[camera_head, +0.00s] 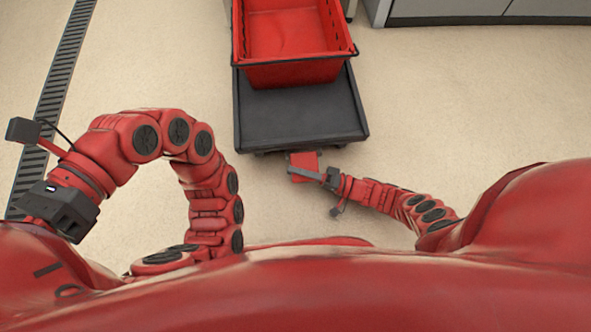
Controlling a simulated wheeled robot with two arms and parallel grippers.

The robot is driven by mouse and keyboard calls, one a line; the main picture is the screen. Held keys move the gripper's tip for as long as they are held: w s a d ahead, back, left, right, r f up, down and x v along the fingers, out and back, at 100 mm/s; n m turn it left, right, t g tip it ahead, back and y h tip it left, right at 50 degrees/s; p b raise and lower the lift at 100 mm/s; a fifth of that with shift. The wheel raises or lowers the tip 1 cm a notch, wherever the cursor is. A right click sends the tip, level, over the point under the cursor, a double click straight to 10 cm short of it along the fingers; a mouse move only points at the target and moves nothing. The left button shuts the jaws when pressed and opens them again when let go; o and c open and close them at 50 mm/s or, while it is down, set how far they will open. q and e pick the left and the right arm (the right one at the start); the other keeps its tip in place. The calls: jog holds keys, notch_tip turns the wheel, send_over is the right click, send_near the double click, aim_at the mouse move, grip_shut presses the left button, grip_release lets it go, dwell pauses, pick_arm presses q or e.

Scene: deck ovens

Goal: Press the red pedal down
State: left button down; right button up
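The red pedal (304,160) sticks out at the near edge of a dark wheeled platform (295,116), low to the floor. My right gripper (304,174) is over the near part of the pedal and partly hides it. I cannot tell from this view whether it touches the pedal, or whether its fingers are open or shut. My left arm is curled back at the left, with its dark gripper body (60,207) near my own body. The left fingertips cannot be made out.
A red crate (292,72) stands on the back part of the platform. A dark floor grate (58,95) runs along the left. Grey cabinets (450,10) stand at the back right. The pale floor on the right is clear.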

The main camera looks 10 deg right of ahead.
jog(key=p+v, duration=0.1)
jog(key=v, duration=0.3)
jog(key=shift+s+d, duration=0.2)
jog(key=shift+d, duration=0.1)
jog(key=b+v, duration=0.1)
jog(key=v, duration=0.4)
jog(key=shift+s+d+f, duration=0.15)
jog(key=shift+d, duration=0.2)
jog(key=shift+s+d, duration=0.2)
jog(key=shift+d, duration=0.25)
pick_arm(q)
jog(key=shift+r, duration=0.1)
